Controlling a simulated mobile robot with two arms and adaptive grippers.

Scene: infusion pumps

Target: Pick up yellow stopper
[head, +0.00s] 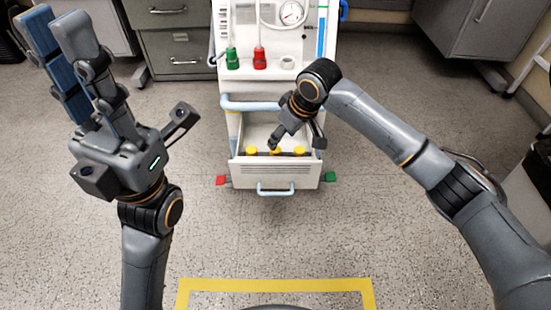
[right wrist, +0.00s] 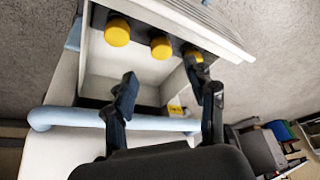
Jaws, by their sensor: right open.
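Several dark holders with yellow caps stand in the open white drawer (head: 276,170). The left yellow stopper (head: 251,150), the middle one (head: 275,151) and the right one (head: 299,150) show in a row along its front. The right wrist view shows three yellow stoppers too: one at the left (right wrist: 117,32), one in the middle (right wrist: 160,47) and one at the right (right wrist: 193,55), near a fingertip. My right gripper (head: 297,141) is over the drawer, open and empty; its fingers also show in the wrist view (right wrist: 170,88). My left gripper (head: 58,38) points up at the far left, away from the drawer.
The white pump cart (head: 270,92) has a pale blue rail (head: 262,103), a green bottle (head: 232,58) and a red bottle (head: 259,58) above the drawer. Grey cabinets (head: 175,45) stand behind. A yellow floor line (head: 275,285) lies in front. The floor between is clear.

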